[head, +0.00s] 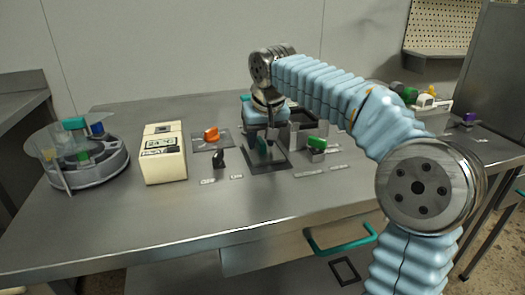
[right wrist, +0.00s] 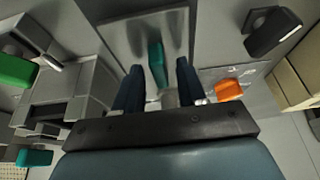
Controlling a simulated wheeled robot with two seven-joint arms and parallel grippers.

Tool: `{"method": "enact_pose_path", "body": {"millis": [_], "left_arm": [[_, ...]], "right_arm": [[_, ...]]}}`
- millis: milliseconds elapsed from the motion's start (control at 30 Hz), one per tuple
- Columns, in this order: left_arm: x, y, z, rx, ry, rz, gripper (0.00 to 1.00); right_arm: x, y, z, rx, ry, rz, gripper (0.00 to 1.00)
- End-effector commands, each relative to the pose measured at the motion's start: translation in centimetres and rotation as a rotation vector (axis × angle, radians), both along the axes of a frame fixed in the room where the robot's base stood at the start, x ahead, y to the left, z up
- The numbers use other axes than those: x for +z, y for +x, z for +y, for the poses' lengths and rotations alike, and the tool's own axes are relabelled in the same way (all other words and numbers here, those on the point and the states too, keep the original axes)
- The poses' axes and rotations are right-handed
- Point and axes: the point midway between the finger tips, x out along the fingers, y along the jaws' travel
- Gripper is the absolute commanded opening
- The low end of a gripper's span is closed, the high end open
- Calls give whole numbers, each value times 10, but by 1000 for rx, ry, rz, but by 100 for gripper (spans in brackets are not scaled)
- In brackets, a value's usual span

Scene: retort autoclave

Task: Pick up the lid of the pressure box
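The lid looks to be a flat square metal plate (head: 283,164) with an upright teal handle, lying on the table; it also shows in the right wrist view (right wrist: 118,38). Its teal handle (right wrist: 156,62) stands between the two dark fingers of my right gripper (right wrist: 157,88), with a gap on each side. My right gripper (head: 266,140) is open and low over the plate. The likely pressure box (head: 308,138), a grey metal box, stands right behind the plate, partly hidden by my arm. My left gripper is out of view.
A cream box (head: 163,156) and a round clear-walled carousel (head: 84,163) stand on the left. An orange knob (head: 211,134), a black switch (head: 219,158) and a green-handled part (head: 317,144) are close around the plate. The table front (head: 190,222) is clear.

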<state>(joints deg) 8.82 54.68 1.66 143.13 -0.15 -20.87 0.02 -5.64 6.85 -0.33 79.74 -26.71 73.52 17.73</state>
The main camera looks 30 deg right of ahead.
Motion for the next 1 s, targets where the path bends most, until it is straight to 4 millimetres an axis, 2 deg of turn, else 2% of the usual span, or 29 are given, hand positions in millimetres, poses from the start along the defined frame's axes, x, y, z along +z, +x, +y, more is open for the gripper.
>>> {"method": "enact_pose_path", "body": {"millis": [33,233,767,867,967,1000], "left_arm": [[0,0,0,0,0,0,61],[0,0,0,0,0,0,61],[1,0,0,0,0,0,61],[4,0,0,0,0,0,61],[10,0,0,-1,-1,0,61],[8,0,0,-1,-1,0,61]], "right_arm": [[0,0,0,0,0,0,32],[0,0,0,0,0,0,1],[6,0,0,0,0,-2,0],[17,0,0,0,0,-4,0],[38,0,0,0,1,-5,0],[45,-9,1,0,1,-7,0]]}}
